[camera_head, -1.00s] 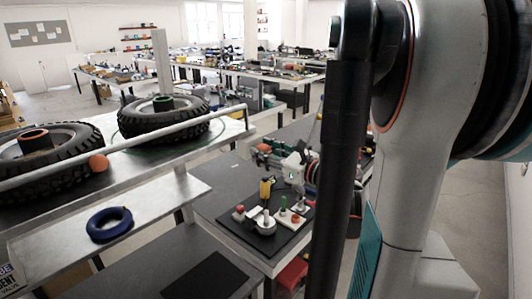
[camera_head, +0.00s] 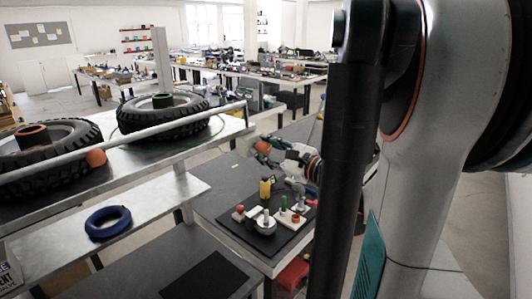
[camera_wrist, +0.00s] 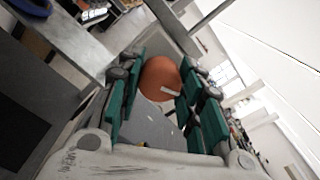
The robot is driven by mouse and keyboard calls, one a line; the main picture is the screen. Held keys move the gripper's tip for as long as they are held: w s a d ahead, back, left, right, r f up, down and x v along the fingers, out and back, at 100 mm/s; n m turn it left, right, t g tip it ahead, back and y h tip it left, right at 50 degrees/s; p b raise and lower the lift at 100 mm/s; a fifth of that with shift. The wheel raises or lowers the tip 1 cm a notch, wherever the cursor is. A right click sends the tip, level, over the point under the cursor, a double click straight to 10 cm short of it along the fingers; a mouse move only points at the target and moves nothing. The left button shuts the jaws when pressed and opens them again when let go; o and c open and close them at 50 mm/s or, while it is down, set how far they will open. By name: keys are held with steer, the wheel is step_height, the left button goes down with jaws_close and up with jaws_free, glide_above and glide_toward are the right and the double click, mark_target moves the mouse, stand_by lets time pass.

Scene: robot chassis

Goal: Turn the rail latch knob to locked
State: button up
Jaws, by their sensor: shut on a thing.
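An orange ball-shaped knob (camera_head: 262,147) with a white mark sits between the teal fingers of my gripper (camera_head: 267,150), just right of the tyre rack's end. In the wrist view the same knob (camera_wrist: 159,78) lies between the fingers (camera_wrist: 153,88), with finger pads against both sides. My gripper is shut on it. What it is mounted on is mostly hidden. Another orange ball (camera_head: 96,158) sits on the front of the grey rail (camera_head: 170,130), well to the left of my gripper. I see no readable locked mark.
Two tyres (camera_head: 163,117) lie on the rack behind the rail. A blue ring (camera_head: 108,223) lies on the lower shelf. Below my gripper, a black board (camera_head: 235,222) holds a yellow item (camera_head: 265,187) and several small fittings. My dark column hides part of the right side.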

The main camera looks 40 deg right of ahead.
steer(key=n+b, duration=0.1)
steer(key=n, duration=0.5)
steer(key=n+b, duration=0.1)
steer(key=n, duration=0.5)
steer(key=shift+n, duration=0.4)
stand_by(0.3)
steer(key=o, duration=1.1)
steer(key=shift+c, duration=0.2)
